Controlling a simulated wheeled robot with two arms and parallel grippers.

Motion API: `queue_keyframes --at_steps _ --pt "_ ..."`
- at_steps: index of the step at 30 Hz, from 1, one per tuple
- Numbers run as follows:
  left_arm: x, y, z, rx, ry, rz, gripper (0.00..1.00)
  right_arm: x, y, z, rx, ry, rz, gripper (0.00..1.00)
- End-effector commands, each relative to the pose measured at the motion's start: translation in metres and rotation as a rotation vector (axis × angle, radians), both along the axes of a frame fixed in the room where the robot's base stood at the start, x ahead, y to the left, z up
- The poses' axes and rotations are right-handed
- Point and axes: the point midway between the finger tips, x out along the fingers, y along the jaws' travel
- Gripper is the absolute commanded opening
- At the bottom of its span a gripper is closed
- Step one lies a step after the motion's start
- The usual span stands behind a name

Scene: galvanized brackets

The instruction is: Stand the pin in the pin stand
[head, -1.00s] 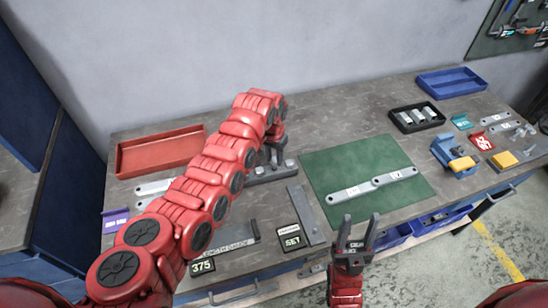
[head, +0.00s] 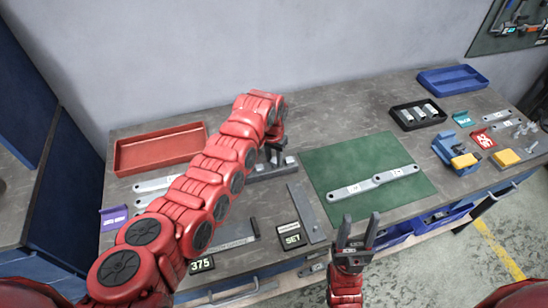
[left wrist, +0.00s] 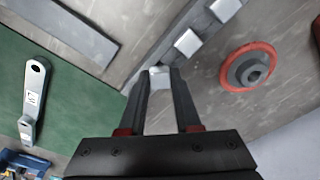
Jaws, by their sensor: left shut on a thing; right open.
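My left gripper (left wrist: 157,76) is shut on a small light-grey piece (left wrist: 158,79), which I take as the pin; only its end shows between the fingertips. It is close to a grey bar (left wrist: 149,61) carrying light blocks; I cannot tell whether the piece touches it. In the head view my left gripper (head: 275,155) is low over this bar (head: 268,174), partly behind my arm. A round grey fitting with a dark hole on a red disc (left wrist: 248,67), possibly the pin stand, shows in the left wrist view. My right gripper (head: 357,230) is open and empty at the front edge.
A green mat (head: 330,165) holds two joined brackets (head: 373,182). A red tray (head: 160,150) is back left; a black tray (head: 417,116) and blue tray (head: 452,82) are back right. A flat steel bar (head: 306,213) and SET label (head: 291,236) lie in front.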

Motion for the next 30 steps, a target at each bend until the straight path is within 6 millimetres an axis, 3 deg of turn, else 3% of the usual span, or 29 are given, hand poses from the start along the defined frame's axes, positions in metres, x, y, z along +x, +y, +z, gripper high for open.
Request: queue_keyframes --at_steps 16,30 --pt "0.000 0.000 -0.014 0.000 -0.001 -0.001 0.00 0.000 0.000 -0.010 0.000 0.000 0.000 0.50" --pt "0.000 0.000 -0.015 0.000 -0.001 0.000 0.00 0.000 0.000 -0.010 0.000 0.000 0.000 0.50"
